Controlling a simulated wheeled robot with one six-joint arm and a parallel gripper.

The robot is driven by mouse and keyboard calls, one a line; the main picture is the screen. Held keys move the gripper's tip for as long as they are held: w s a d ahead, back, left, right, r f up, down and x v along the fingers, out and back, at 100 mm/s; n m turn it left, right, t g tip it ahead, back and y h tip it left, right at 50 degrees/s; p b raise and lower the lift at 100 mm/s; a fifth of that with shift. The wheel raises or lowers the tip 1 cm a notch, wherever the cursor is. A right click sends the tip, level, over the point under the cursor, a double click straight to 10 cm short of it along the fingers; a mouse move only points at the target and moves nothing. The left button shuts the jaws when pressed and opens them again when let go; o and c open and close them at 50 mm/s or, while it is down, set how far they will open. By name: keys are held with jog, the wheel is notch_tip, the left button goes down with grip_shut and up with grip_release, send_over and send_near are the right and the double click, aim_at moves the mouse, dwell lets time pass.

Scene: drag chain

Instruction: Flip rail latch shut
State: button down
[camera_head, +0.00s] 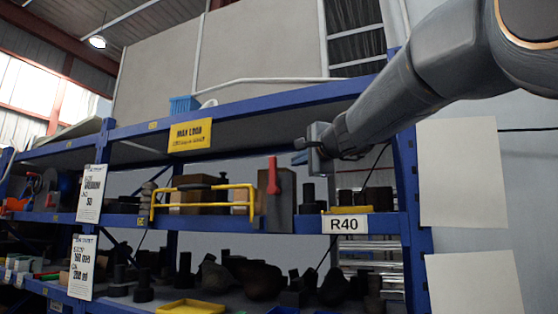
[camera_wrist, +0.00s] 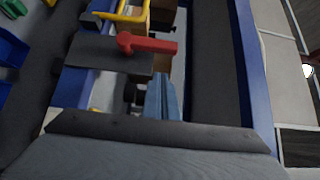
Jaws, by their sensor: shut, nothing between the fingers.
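The red latch lever (camera_head: 273,175) stands upright on a dark mounting plate (camera_head: 279,215) at the shelf front. The yellow rail (camera_head: 202,189) runs left from the plate. In the wrist view the red lever (camera_wrist: 150,44) points right from its pivot, across the dark plate (camera_wrist: 105,58), with part of the yellow rail (camera_wrist: 125,15) at the top. My gripper (camera_head: 299,151) is to the right of the lever and slightly above its top, apart from it. Its closed bluish fingers (camera_wrist: 163,82) are empty and sit below the lever in the wrist view.
Brown boxes (camera_head: 198,195) and dark parts stand behind the rail. The blue upper shelf beam (camera_head: 250,112) lies above my gripper, and a blue upright (camera_head: 408,180) stands to the right. An R40 label (camera_head: 345,223) is on the lower beam. Dark parts fill the lower shelf.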

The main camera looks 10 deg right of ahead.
aim_at(275, 176)
jog(key=shift+w+a+p, duration=0.5)
jog(key=shift+w+a, duration=0.4)
jog(key=shift+w, duration=0.15)
jog(key=shift+w+a+p, duration=0.5)
jog(key=shift+w+a, duration=0.35)
jog(key=shift+w, duration=0.2)
